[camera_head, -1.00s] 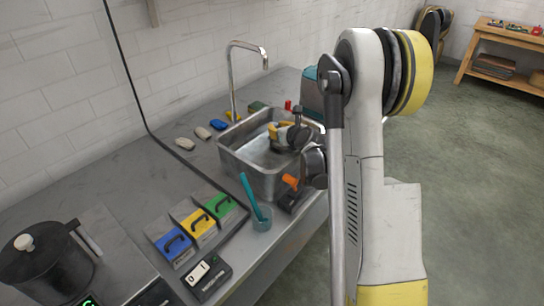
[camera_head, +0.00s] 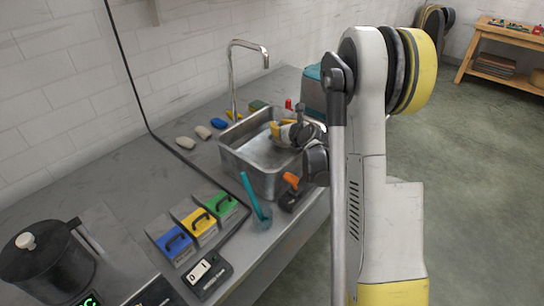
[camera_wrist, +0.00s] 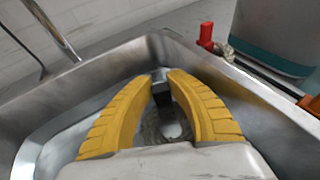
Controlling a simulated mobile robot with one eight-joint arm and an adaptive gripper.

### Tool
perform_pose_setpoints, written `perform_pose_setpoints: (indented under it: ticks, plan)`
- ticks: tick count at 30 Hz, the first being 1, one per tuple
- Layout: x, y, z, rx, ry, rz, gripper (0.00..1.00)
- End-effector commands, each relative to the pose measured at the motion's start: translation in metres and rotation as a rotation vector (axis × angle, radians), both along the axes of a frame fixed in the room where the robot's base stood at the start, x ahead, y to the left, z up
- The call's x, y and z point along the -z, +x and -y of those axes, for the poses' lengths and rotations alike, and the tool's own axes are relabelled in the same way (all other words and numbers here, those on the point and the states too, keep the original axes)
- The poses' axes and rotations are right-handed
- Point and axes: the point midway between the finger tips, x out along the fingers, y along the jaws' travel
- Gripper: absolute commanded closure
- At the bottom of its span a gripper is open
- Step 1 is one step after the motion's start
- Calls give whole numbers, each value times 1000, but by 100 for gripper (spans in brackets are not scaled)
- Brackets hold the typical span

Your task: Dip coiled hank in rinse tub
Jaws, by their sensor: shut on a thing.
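My gripper (camera_wrist: 163,78) is over the steel rinse tub (camera_head: 247,174), its yellow fingers pointing down into it. In the wrist view a grey, ring-like coiled hank (camera_wrist: 152,130) shows between the fingers, which are shut on it. The tub's rim and walls surround the fingers in that view. In the head view my gripper (camera_head: 278,129) is at the tub's right side, and the hank cannot be made out. I cannot tell whether the hank touches the tub's bottom or any water.
A tap (camera_head: 233,85) rises behind the tub. A teal-topped box (camera_head: 312,95) and a red knob (camera_wrist: 206,33) are beside it.

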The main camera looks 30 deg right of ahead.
Motion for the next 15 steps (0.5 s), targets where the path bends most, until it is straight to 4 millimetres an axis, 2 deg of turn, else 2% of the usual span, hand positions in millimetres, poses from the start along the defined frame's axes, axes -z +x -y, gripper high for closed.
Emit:
perform_pose_setpoints:
  ticks: [6,15]
  plan:
    - [8,-1,-12,-5,8,-3,100]
    - [10,0,-14,-8,10,-5,100]
